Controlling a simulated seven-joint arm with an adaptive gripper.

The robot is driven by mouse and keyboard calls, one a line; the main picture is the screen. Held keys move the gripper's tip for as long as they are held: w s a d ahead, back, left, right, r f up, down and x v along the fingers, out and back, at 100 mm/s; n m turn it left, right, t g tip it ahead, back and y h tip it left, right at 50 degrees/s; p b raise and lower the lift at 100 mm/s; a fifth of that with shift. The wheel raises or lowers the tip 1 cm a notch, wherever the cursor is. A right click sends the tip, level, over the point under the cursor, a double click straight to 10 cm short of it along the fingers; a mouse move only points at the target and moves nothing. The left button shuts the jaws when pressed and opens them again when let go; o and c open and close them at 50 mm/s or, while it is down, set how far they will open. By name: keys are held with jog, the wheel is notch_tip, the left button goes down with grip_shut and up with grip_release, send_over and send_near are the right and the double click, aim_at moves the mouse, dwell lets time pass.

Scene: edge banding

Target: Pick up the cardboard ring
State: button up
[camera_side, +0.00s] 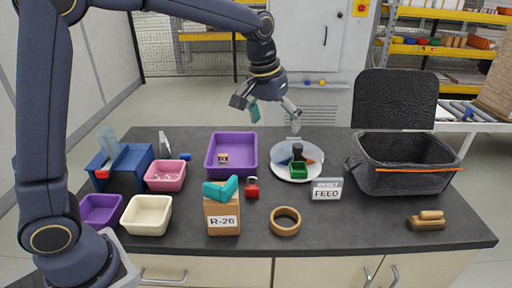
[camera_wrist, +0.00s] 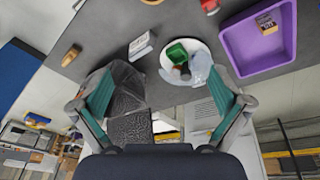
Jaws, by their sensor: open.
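The cardboard ring (camera_side: 285,221) lies flat near the front edge of the dark table in the side view, a brown hoop with an open middle. My gripper (camera_side: 274,110) is open and empty, raised above the back part of the table, behind and well above the ring. In the wrist view its two teal-padded fingers (camera_wrist: 165,93) are spread wide with nothing between them.
Left of the ring stands the R-26 box (camera_side: 223,215) with a teal piece on top. A red padlock (camera_side: 252,187), a FEED sign (camera_side: 326,190), a white plate (camera_side: 281,174), a purple tray (camera_side: 231,155) and a black bin (camera_side: 405,165) surround it.

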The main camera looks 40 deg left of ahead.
jog(key=w+d+f+g, duration=0.2)
jog(key=w+d+f, duration=0.1)
jog(key=f, duration=0.5)
send_over(286, 223)
jog(key=shift+m+g, duration=0.4)
notch_tip(286, 223, down, 16)
jog(key=shift+s+f, duration=0.1)
jog(key=shift+f, duration=3.15)
jog(key=c, duration=0.6)
